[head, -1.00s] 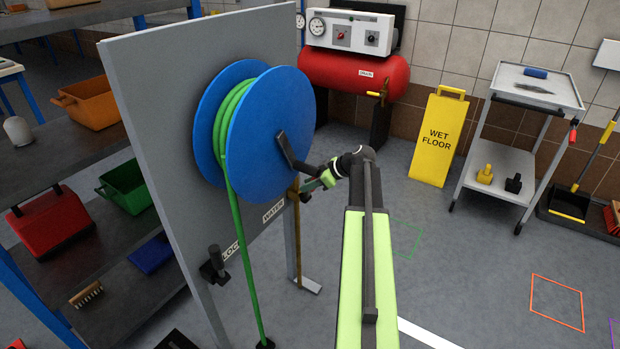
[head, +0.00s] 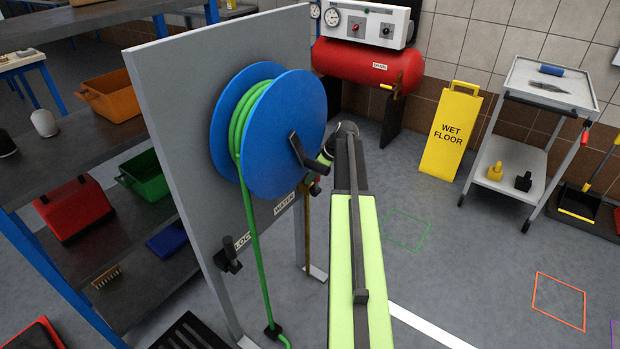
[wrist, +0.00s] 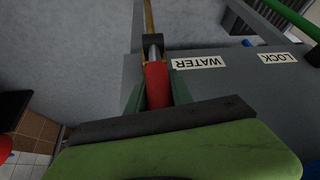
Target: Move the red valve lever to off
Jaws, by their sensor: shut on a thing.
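The red valve lever (wrist: 157,85) shows in the wrist view between the two green fingers of my gripper (wrist: 156,98), which is shut on it. The lever joins a dark and silver valve fitting (wrist: 153,45) on a brass pipe (wrist: 148,15). In that picture the lever points roughly in line with the pipe. The WATER label (wrist: 200,62) is just right of it. In the head view my gripper (head: 321,172) is beside the blue reel, partly covered by the reel's crank, and the red lever cannot be made out.
The blue hose reel (head: 285,120) with its dark crank (head: 305,155) sits close to my gripper on the grey panel (head: 180,110). The LOCK label (head: 241,241) and a dark knob (head: 229,262) are lower left. Open floor lies right, before the yellow sign (head: 450,135).

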